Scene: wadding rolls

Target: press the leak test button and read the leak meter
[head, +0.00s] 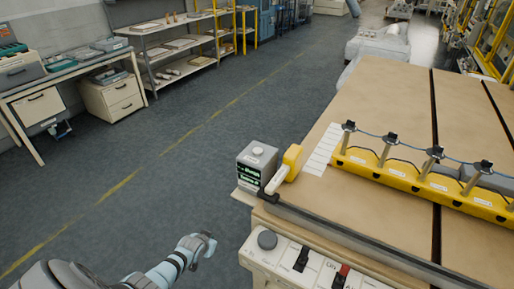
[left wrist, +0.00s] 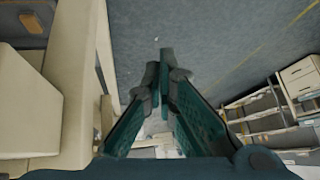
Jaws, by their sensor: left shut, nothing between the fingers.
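A small grey box (head: 257,166) with a dark display and green text stands at the table's near left corner. I take it as the leak meter; its text is too small to read. A pale round button (head: 258,151) sits on its top. My left gripper (head: 209,238) is shut and empty, over the floor left of the table and apart from the box. In the left wrist view its fingertips (left wrist: 163,60) are close together. My right gripper is not in view.
The table (head: 390,100) carries a yellow bar (head: 425,185) with several posts. A yellow-headed tool (head: 291,163) lies beside the box. The front panel (head: 310,268) holds a grey round knob (head: 267,239) and switches. Floor left of the table is clear.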

